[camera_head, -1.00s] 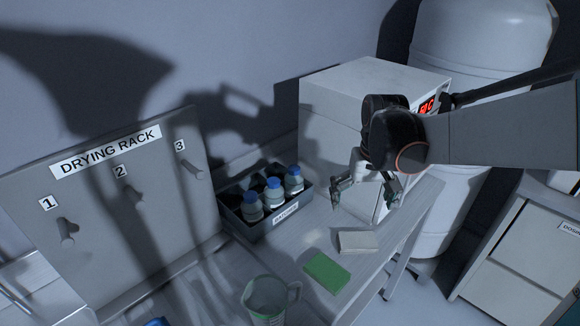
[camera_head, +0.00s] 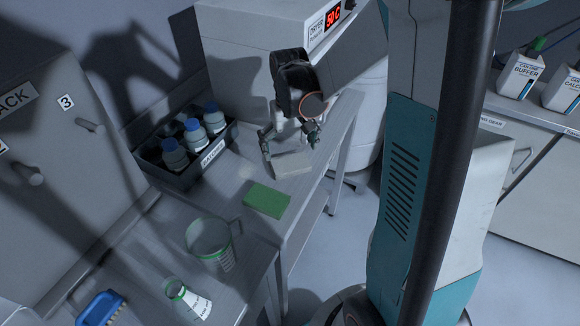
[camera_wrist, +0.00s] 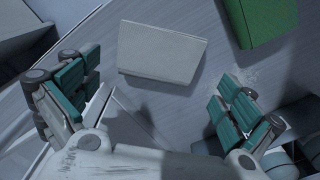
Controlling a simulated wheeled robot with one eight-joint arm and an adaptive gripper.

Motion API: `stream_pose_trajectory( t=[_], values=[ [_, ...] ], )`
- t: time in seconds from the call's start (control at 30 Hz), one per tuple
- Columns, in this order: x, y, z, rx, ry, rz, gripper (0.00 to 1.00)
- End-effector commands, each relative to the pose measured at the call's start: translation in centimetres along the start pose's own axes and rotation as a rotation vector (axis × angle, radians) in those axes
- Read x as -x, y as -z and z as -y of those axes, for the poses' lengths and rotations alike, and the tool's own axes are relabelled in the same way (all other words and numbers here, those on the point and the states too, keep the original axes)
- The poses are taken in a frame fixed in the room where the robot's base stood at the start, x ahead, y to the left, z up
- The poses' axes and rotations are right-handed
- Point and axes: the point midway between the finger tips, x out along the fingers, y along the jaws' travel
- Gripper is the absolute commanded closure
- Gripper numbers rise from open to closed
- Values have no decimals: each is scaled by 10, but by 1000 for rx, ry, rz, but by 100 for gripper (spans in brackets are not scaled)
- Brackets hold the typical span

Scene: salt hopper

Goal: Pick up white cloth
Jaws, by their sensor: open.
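The white cloth (camera_head: 290,164) is a flat, folded, pale rectangle lying on the bench near its right edge. In the wrist view the white cloth (camera_wrist: 162,52) lies ahead of the fingers, centred between them and apart from them. My gripper (camera_head: 290,140) is just above and behind the cloth in the head view. In the wrist view my gripper (camera_wrist: 160,95) has its fingers spread wide with nothing between them. A green cloth or pad (camera_head: 267,200) lies close to the white cloth, and it also shows in the wrist view (camera_wrist: 264,18).
A tray of blue-capped bottles (camera_head: 190,152) stands left of my gripper. The dryer (camera_head: 250,60) is behind it. A clear jug (camera_head: 212,245), a small beaker (camera_head: 186,298) and a blue brush (camera_head: 101,308) are toward the front. The drying rack (camera_head: 60,170) is at left.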

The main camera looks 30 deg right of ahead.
Motion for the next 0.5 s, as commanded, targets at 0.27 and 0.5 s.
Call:
stream_pose_trajectory(
  t=[0.27,0.5],
  values=[
    [-33,-4,-2,0,0,0,0],
    [-52,-3,-2,0,0,0,0]
  ],
)
